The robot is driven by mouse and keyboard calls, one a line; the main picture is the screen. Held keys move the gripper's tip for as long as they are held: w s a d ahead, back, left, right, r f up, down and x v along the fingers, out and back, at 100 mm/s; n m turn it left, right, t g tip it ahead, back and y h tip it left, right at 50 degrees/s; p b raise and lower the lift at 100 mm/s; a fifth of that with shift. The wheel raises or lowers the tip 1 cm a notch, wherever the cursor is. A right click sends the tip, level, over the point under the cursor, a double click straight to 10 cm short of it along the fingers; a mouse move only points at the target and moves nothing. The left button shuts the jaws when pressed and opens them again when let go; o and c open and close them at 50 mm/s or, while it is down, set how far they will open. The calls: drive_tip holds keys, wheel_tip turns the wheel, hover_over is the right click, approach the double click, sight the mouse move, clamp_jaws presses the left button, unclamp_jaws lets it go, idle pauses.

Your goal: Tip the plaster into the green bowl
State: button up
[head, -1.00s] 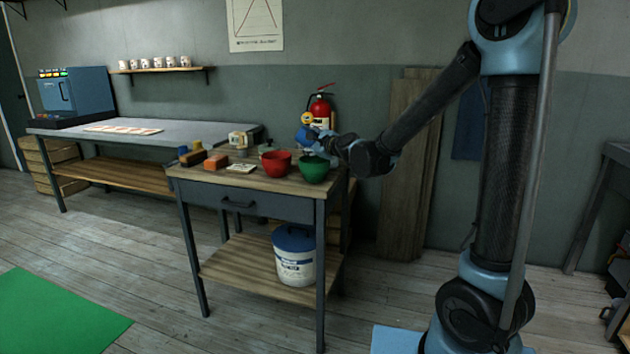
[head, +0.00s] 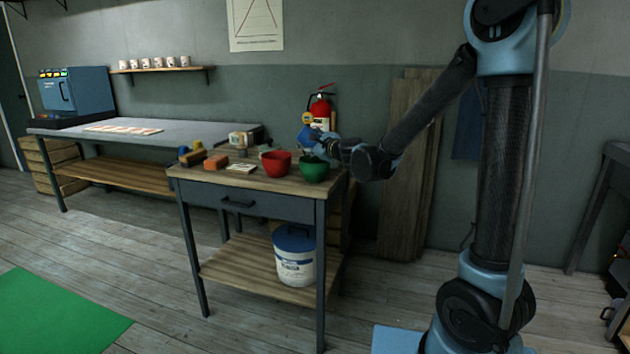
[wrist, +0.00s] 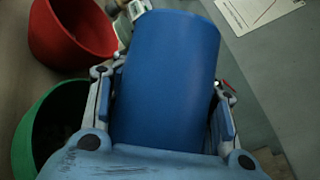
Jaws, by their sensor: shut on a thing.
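The green bowl (head: 314,170) stands near the right end of the wooden worktable, just right of the red bowl (head: 277,163). In the wrist view the green bowl (wrist: 38,128) is at lower left, its inside dark, so I cannot tell what is in it. My gripper (head: 322,147) is above the green bowl. It is shut on a blue cup (wrist: 168,75), which fills the middle of the wrist view between the fingers. In the head view the cup (head: 305,137) is small and looks tilted. Its mouth and any plaster inside are hidden.
The red bowl also shows in the wrist view (wrist: 72,35), close beside the cup. An orange block (head: 216,162) and several small items share the tabletop (head: 235,178). A fire extinguisher (head: 320,106) hangs behind. A white bucket (head: 294,258) sits on the lower shelf.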

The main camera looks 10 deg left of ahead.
drive_tip(key=shift+d+m, duration=0.15)
drive_tip(key=shift+m, duration=0.25)
idle(0.7)
drive_tip(key=shift+a+n, duration=0.25)
drive_tip(key=shift+n, duration=0.35)
drive_tip(key=shift+a+r+n+h+b, duration=0.15)
drive_tip(key=shift+r+n+h+b, duration=0.25)
idle(0.3)
drive_tip(key=shift+a+r, duration=0.1)
drive_tip(key=shift+r, duration=0.15)
drive_tip(key=shift+r+n+g, duration=0.1)
drive_tip(key=shift+n+g, duration=0.2)
drive_tip(key=shift+a+f+n+h+b, duration=0.25)
drive_tip(key=shift+a+n+h+b, duration=0.1)
drive_tip(key=shift+n+h+b, duration=0.4)
